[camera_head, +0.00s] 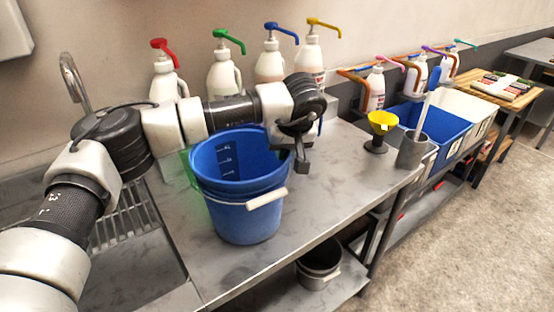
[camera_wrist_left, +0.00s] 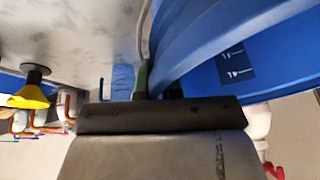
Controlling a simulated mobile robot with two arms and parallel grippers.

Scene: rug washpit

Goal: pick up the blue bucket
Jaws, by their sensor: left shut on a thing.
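The blue bucket (camera_head: 240,205) is upright on or just over the metal counter, beside the sink; I cannot tell whether its base touches. It has scale marks inside and a wire handle with a white grip hanging at its front. My left gripper (camera_head: 301,150) reaches over from behind and is shut at the bucket's right rim. In the left wrist view the bucket's blue wall (camera_wrist_left: 225,50) fills the upper right, and the rim runs to the gripper's jaws (camera_wrist_left: 158,94). The exact contact is partly hidden. My right gripper is not in view.
Several white pump bottles (camera_head: 224,75) stand along the wall behind. A blue bin (camera_head: 436,128) lies beyond. The sink (camera_head: 135,250) is at left.

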